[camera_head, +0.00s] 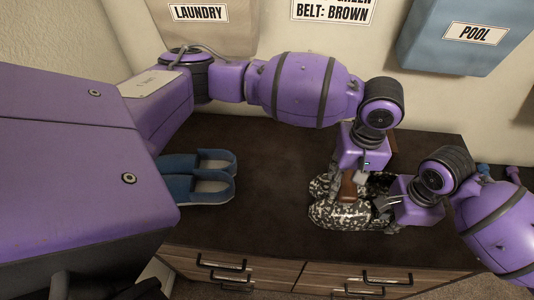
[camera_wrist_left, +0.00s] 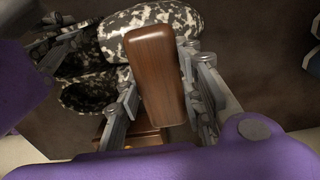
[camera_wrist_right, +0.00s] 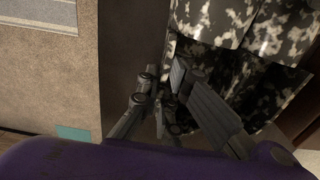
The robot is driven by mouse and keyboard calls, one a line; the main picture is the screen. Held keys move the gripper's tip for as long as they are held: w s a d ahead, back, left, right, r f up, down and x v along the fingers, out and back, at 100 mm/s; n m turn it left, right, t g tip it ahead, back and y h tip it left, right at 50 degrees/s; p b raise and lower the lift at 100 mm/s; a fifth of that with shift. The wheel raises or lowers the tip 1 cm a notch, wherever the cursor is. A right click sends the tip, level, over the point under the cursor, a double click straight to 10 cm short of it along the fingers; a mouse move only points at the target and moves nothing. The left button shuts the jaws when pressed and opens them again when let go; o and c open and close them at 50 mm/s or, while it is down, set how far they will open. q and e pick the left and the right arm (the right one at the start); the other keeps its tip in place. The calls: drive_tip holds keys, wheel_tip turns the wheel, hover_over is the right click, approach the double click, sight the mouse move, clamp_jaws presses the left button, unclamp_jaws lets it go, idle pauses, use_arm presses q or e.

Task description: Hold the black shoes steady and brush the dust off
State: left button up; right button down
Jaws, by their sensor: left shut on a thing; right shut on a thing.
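The pair of black shoes (camera_head: 335,215), mottled with pale patches, stands at the right of the dark cabinet top. The shoes also show in the left wrist view (camera_wrist_left: 148,16) and the right wrist view (camera_wrist_right: 280,35). My left gripper (camera_head: 352,178) is shut on a brown wooden brush (camera_wrist_left: 155,75), held over the shoes; I cannot tell whether its underside touches them. My right gripper (camera_head: 388,204) is shut on the right end of the near shoe. The left arm and both grippers partly hide the shoes.
Blue slippers (camera_head: 205,180) sit left on the cabinet top (camera_head: 265,180). A brown wooden object (camera_wrist_left: 145,138) lies behind the shoes, mostly hidden. Labelled bags, including a blue one (camera_head: 455,35), hang on the wall. The top between slippers and shoes is clear.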

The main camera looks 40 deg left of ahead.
use_arm(q)
drive_tip(key=shift+f, duration=1.45)
drive_tip(key=shift+s, duration=0.1)
drive_tip(key=shift+s+d+r, duration=0.15)
drive_tip(key=shift+s+d, duration=0.3)
drive_tip(key=shift+s, duration=0.3)
drive_tip(key=shift+s+d+r, duration=0.1)
drive_tip(key=shift+s+d, duration=0.3)
drive_tip(key=shift+s, duration=0.3)
drive_tip(key=shift+w+a+f, duration=0.1)
drive_tip(key=shift+w+a, duration=0.35)
drive_tip(key=shift+w, duration=0.35)
drive_tip(key=shift+w+a+f, duration=0.1)
drive_tip(key=shift+w+a, duration=0.3)
drive_tip(key=shift+w, duration=0.35)
drive_tip(key=shift+w, duration=0.1)
